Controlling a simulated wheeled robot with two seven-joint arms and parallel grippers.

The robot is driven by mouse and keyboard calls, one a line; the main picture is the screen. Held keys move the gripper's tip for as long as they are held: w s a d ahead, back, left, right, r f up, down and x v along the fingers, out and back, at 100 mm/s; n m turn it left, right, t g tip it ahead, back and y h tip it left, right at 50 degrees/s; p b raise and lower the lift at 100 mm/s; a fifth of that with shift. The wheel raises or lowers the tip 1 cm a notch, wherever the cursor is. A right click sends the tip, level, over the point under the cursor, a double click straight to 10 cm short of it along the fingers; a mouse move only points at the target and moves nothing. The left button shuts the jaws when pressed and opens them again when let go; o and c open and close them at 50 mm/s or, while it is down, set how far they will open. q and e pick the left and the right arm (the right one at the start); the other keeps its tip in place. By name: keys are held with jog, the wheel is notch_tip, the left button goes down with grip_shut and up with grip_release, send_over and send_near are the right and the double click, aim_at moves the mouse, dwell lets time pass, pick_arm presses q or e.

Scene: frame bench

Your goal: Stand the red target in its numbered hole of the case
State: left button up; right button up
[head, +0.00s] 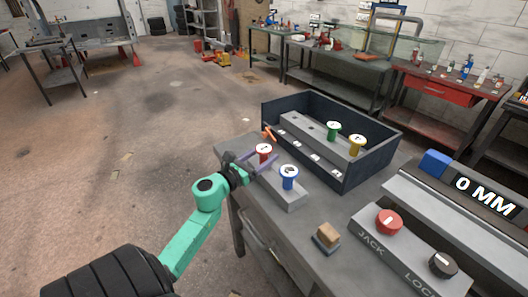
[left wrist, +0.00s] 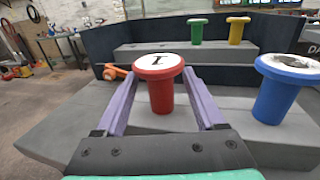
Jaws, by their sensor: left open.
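The red target (head: 264,151) stands upright on a grey block (head: 291,201) beside the blue target (head: 289,173). Its white top carries a "1" in the left wrist view (left wrist: 160,85). My left gripper (head: 258,160) is open, with its purple fingers on either side of the red target. I cannot tell whether they touch it. The case (head: 365,171) is a dark open box behind, with a grey stepped rack inside. A green target (head: 333,130) and a yellow target (head: 355,144) stand in the rack. White labels (head: 297,144) run along its front. My right gripper is not in view.
An orange object (head: 268,133) lies by the case's left corner. A wooden-topped block (head: 327,234) stands on the table front. A panel with a red button (head: 389,221) and a black knob (head: 442,264) is at right, below a "0 MM" display (head: 485,195).

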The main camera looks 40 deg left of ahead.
pick_arm(q)
jog(key=shift+w+f, duration=0.1)
jog(key=shift+w, duration=0.1)
jog(key=shift+s, duration=0.1)
grip_shut()
